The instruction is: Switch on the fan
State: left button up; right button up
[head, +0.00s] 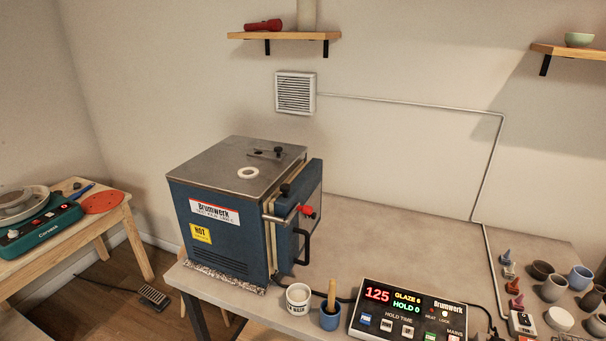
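A white slatted vent fan (295,93) is mounted on the back wall above the kiln. A thin conduit (420,103) runs from it to the right and down the wall to the table. Near the conduit's lower end, a small white switch box (522,324) with a red part sits at the table's front right. Its switch position is too small to tell. A control box (408,312) with a lit display reading 125, GLAZE 6 and HOLD 0 stands left of it. Neither of my grippers is in view.
A blue kiln (222,215) stands on the table's left. A white cup (298,299) and a blue cup with a wooden handle (330,316) stand in front. Small pots (554,288) crowd the right. The table's middle back (400,235) is clear.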

aim_at(524, 319)
jog(key=z, duration=1.55)
